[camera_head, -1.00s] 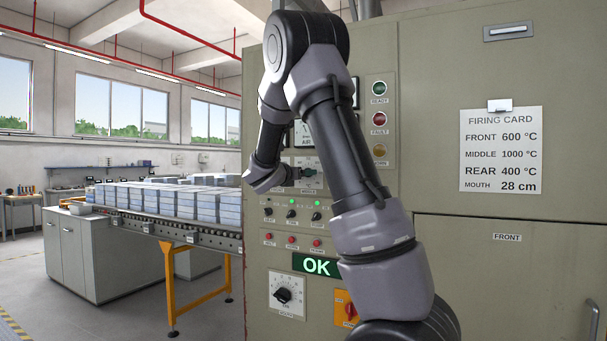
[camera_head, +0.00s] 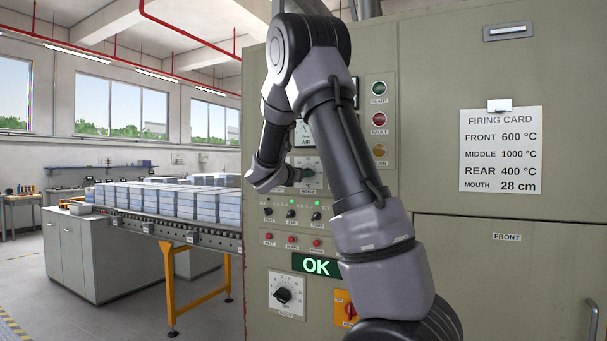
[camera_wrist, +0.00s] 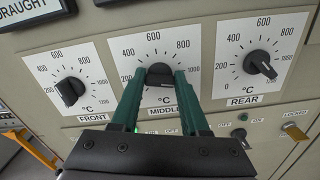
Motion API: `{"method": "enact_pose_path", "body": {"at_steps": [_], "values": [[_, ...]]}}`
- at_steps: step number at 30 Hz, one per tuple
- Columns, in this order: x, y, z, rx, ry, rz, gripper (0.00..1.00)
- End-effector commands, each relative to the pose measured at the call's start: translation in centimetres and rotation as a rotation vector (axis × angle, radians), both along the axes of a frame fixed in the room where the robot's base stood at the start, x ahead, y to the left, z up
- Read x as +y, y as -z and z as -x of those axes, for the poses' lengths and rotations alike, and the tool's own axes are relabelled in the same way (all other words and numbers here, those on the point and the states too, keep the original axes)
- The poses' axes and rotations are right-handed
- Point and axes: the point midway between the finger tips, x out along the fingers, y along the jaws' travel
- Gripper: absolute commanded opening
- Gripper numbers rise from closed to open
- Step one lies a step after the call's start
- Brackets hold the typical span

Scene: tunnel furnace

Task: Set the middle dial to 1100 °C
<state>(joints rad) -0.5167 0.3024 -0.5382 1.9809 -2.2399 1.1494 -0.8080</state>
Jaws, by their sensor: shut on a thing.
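The middle dial (camera_wrist: 145,47) is a white plate with a black knob (camera_wrist: 160,74), labelled MIDDLE, between two similar dials in the wrist view. The numbers 400, 600 and 800 show along its top; its right side is partly covered by a finger. My gripper (camera_wrist: 160,76) has two green fingers, one on each side of the knob, shut on it. Which number the knob points to cannot be told. In the head view the gripper (camera_head: 308,174) is small at the panel, partly behind my arm, and the dial's face is mostly hidden.
The front dial (camera_wrist: 70,91) is close on the left and the rear dial (camera_wrist: 262,64) on the right. A firing card (camera_head: 500,150) reads MIDDLE 1000 °C. A green OK display (camera_head: 316,265) is lit. A loaded conveyor (camera_head: 165,222) stands left.

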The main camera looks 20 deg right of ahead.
Motion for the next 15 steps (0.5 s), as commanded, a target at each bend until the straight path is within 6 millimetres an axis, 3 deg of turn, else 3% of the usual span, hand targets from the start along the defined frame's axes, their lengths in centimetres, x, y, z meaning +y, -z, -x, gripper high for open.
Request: {"method": "enact_pose_path", "body": {"at_steps": [6, 14, 15], "values": [[-0.04, 0.04, 0.06, -0.114, 0.000, -0.090, 0.00], [0.00, 0.05, 0.05, -0.120, 0.000, -0.095, 0.00], [0.00, 0.05, 0.05, -0.119, 0.000, -0.094, 0.49]]}}
